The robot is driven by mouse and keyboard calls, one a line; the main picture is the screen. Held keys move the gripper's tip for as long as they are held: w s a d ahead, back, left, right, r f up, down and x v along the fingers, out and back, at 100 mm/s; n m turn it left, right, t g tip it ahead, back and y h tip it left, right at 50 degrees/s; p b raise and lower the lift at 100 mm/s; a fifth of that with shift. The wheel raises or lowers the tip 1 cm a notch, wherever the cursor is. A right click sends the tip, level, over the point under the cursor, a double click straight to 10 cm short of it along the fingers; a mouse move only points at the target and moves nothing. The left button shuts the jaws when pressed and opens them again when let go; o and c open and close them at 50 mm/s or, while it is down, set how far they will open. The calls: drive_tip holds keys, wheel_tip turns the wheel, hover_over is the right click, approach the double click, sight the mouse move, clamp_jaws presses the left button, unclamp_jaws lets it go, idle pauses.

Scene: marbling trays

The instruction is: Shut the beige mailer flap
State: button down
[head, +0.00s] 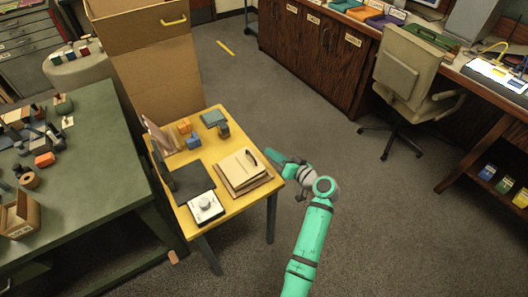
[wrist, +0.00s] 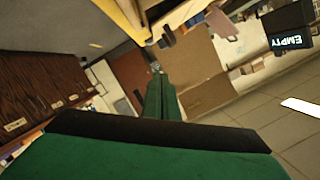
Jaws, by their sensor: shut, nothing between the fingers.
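A flat beige piece (head: 238,166) lies on a wider brown base near the right edge of the yellow table. It looks like the beige mailer, but I cannot tell how far its flap is open. A small dark oval piece (head: 251,157) shows on its right part. My gripper (head: 271,155) is shut and empty, just right of the mailer by the table's right edge, apart from it as far as I can see. In the wrist view, the shut green fingers (wrist: 160,90) point up toward the table edge; the mailer is not clearly recognisable there.
The yellow table (head: 230,209) also bears a white device (head: 205,208), a dark folder-like piece (head: 193,181), an upright pinkish panel (head: 157,136), and orange (head: 184,126) and blue (head: 193,143) blocks. A green table (head: 95,205) stands left. Open floor lies right.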

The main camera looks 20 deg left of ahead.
drive_tip(key=v, duration=0.4)
drive_tip(key=r+n+t+h, duration=0.1)
drive_tip(key=n, duration=0.4)
hover_over(254, 159)
drive_tip(key=shift+d+r, duration=0.15)
drive_tip(key=shift+d, duration=0.3)
drive_tip(key=f, duration=0.3)
drive_tip(key=shift+w+a, duration=0.25)
drive_tip(key=shift+a, duration=0.05)
drive_tip(key=shift+d+f, duration=0.1)
drive_tip(key=shift+f, duration=0.25)
drive_tip(key=shift+s+a+f, duration=0.2)
drive_tip(key=shift+a+f, duration=0.05)
drive_tip(key=shift+d, duration=0.15)
